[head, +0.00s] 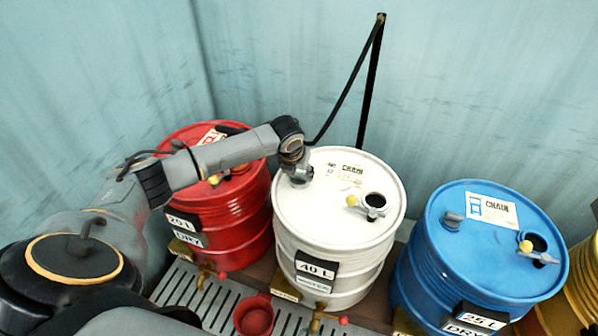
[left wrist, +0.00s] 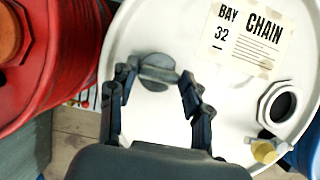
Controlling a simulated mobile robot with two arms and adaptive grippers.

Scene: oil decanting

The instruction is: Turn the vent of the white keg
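The white keg (head: 330,225) stands between the red and blue kegs, with a 40 L label on its side. Its vent (left wrist: 158,68), a grey round cap with a raised bar, shows in the left wrist view near the lid's edge. My left gripper (head: 299,175) is over the left side of the lid and mostly hides the vent in the head view. In the left wrist view the gripper (left wrist: 156,82) is open, with one finger on each side of the vent. Gaps show between fingers and vent. My right gripper is not in view.
On the white lid are an open bung hole (head: 375,200) and a yellow-knobbed fitting (head: 351,201). The red keg (head: 230,215) stands left, under my arm; the blue keg (head: 460,270) stands right. A red cup (head: 254,317) is in front. A black post (head: 371,85) rises behind.

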